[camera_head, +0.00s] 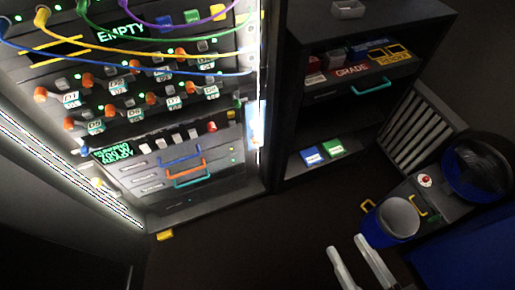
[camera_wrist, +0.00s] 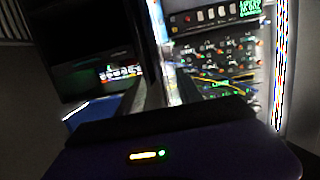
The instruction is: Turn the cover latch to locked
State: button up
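I cannot make out the cover latch in either view. The lit equipment rack (camera_head: 130,120) stands at the left of the head view, with rows of orange knobs and a lower section with blue, orange and teal handles. It also shows, inverted and blurred, in the wrist view (camera_wrist: 215,50). Two pale prongs at the bottom of the head view look like the fingers of my gripper (camera_head: 346,244). They stand apart with nothing seen between them, well to the right of the rack. The wrist view shows my gripper body with a small light along its lower edge.
A dark shelf cabinet (camera_head: 279,100) stands right of the rack, holding small boxes, a teal handle and blue and green cards (camera_head: 322,152). A slatted grey unit (camera_head: 418,130) is farther right. Coloured cables hang across the rack's top. Dark floor lies before the rack and cabinet.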

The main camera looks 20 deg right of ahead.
jog(key=w+f+m+t+b, duration=0.1)
jog(key=w+f+t+b, duration=0.2)
jog(key=w+f+b, duration=1.2)
jog(key=m+y+b, duration=0.1)
jog(key=m+b, duration=0.1)
jog(key=b, duration=0.4)
send_near(256, 143)
jog(key=w, duration=0.1)
jog(key=shift+n+g, duration=0.3)
jog(key=shift+g, duration=0.1)
jog(key=shift+w+a+r, duration=0.1)
jog(key=shift+w+r, duration=0.1)
jog(key=shift+w, duration=1.65)
jog(key=shift+w+a+r, duration=0.1)
jog(key=shift+w+r, duration=0.05)
jog(key=shift+w, duration=1.75)
grip_shut()
